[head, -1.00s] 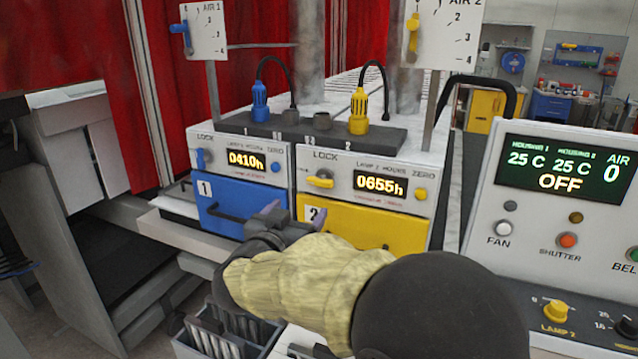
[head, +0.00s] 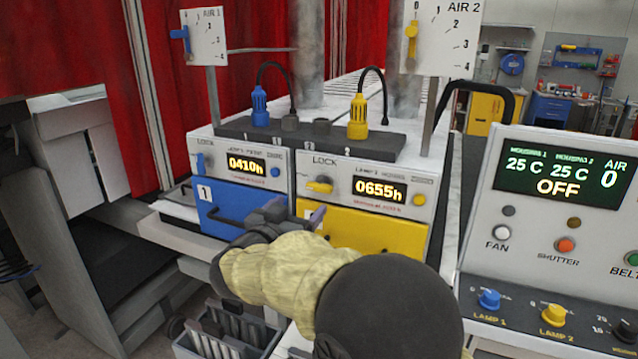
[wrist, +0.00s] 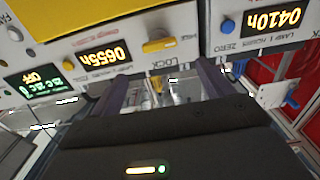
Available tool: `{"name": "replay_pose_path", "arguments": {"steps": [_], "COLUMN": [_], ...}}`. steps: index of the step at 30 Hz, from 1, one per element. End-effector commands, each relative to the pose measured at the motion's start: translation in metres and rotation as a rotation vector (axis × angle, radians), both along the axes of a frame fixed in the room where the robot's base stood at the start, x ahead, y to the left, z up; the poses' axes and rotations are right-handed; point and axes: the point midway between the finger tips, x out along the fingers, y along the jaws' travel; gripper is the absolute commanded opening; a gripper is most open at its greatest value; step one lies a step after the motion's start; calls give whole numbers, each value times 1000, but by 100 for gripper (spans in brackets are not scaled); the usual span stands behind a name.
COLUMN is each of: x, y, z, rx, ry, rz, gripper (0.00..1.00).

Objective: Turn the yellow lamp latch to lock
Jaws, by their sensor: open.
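The yellow lamp latch (head: 319,186) sits under the word LOCK on the white front panel of lamp 2, left of its 0655h display (head: 379,188). Its handle lies roughly level. My gripper (head: 297,212) is open and empty, just below and in front of the latch. In the wrist view, which is upside down, the yellow latch (wrist: 158,45) lies between the lines of the two fingers, beyond their tips. The gripper (wrist: 162,75) seems not to touch it. The latch is not hidden in either view.
The yellow lamp drawer (head: 370,236) is below the latch, and the blue drawer (head: 240,207) is to its left. A blue latch (head: 204,163) is on the lamp 1 panel. The control console (head: 560,200) stands at the right. A grey bin (head: 235,330) is below my arm.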

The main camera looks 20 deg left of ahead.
Motion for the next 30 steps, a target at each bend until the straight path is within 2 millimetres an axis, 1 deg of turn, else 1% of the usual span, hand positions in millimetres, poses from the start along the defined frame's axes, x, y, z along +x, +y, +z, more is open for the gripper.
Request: {"name": "replay_pose_path", "arguments": {"steps": [1, 9, 15, 18, 22, 30], "x": [10, 58, 92, 105, 114, 116], "y": [-1, -5, -8, -8, -9, -9], "z": [2, 2, 2, 1, 1, 0], "rx": [-1, -1, 0, 0, 0, 0], "ry": [0, 0, 0, 0, -1, 0], "rz": [-3, -1, -1, -1, 1, 2], "gripper": [80, 80, 80, 80, 80, 80]}}
